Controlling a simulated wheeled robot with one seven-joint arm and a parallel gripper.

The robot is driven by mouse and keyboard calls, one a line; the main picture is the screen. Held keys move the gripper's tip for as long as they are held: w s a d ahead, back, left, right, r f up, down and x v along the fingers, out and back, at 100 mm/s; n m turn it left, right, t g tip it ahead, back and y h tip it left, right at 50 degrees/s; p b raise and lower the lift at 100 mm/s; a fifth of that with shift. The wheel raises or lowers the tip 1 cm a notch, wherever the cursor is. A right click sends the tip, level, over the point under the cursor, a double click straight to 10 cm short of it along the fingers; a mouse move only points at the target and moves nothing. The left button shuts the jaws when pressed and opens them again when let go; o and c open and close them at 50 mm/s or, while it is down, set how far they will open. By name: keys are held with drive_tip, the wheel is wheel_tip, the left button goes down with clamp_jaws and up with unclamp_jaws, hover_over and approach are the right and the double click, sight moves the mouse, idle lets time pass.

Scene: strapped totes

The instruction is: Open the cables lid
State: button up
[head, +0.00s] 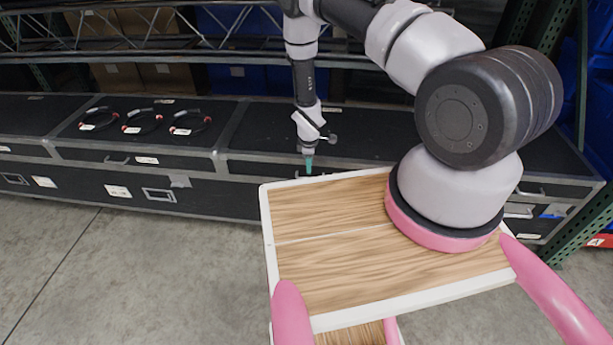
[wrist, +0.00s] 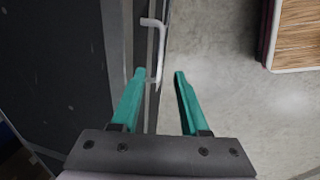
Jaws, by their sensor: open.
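Several black cables with red parts (head: 142,122) lie on the flat dark lid of the left case (head: 75,128). My gripper (head: 308,165) points down at the front edge of the dark case (head: 255,140) to the right of the cables. Its teal fingers are open and empty in the wrist view (wrist: 159,74). A pale bar handle (wrist: 160,50) sticks out from the case edge there. Its near end shows between the fingertips, closer to the left one. I cannot tell whether it touches them. The lids in view look shut.
The case fronts carry white labels (head: 118,191) and latches (head: 158,195). A metal truss (head: 150,45) and shelving run behind the cases. My wood-topped base fills the lower middle. The grey floor (head: 130,265) in front is clear at left.

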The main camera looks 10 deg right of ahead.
sight(310, 175)
drive_tip(key=f, duration=0.2)
drive_tip(key=w+f, duration=0.1)
drive_tip(key=f, duration=0.5)
drive_tip(key=shift+w+d+f, duration=0.1)
drive_tip(key=shift+w+d, duration=0.2)
clamp_jaws()
idle(1.0)
